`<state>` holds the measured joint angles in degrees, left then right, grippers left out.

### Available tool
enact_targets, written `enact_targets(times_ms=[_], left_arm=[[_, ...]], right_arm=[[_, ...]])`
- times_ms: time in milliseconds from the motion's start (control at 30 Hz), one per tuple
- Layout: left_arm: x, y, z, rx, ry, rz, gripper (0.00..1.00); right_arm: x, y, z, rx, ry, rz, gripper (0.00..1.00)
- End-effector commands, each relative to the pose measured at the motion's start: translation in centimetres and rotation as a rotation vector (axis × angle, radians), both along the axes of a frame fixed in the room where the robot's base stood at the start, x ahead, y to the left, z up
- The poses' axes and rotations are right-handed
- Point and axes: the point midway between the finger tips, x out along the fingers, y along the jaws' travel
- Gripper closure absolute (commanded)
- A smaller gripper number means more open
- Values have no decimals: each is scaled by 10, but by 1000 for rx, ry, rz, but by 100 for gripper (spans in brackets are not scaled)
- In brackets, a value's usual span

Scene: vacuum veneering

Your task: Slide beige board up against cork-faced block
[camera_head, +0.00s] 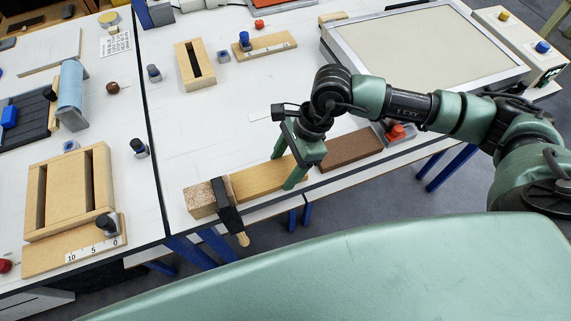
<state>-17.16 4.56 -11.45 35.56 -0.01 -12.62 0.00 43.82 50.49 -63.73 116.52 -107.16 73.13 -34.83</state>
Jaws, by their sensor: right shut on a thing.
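The beige board (257,181) lies lengthwise near the front edge of the white table. My right gripper (287,168) reaches down over its right part, one finger on each side, and is shut on it. The cork-faced block (200,199), speckled tan, sits at the board's left end. A dark clamp (226,204) with a wooden handle stands over the place where block and board come together, so I cannot tell whether they touch. My left gripper is not in view.
A dark brown block (351,150) lies in line to the board's right, with a red-knobbed device (397,132) beyond it. A large framed press bed (425,50) stands at the back right. The table behind the board is mostly clear.

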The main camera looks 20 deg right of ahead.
Motion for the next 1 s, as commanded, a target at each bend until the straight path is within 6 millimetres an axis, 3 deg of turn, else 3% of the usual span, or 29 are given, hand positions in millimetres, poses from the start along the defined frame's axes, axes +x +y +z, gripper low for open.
enact_targets(times_ms=[67,100,200,567,1000], left_arm=[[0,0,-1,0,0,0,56],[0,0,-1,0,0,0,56],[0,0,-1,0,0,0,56],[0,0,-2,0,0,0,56],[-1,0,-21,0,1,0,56]], right_arm=[[0,1,0,1,-1,1,86],[0,1,0,1,-1,1,34],[0,1,1,1,-1,0,11],[1,-1,3,0,-2,-1,11],[2,-26,62,0,-4,-2,11]])
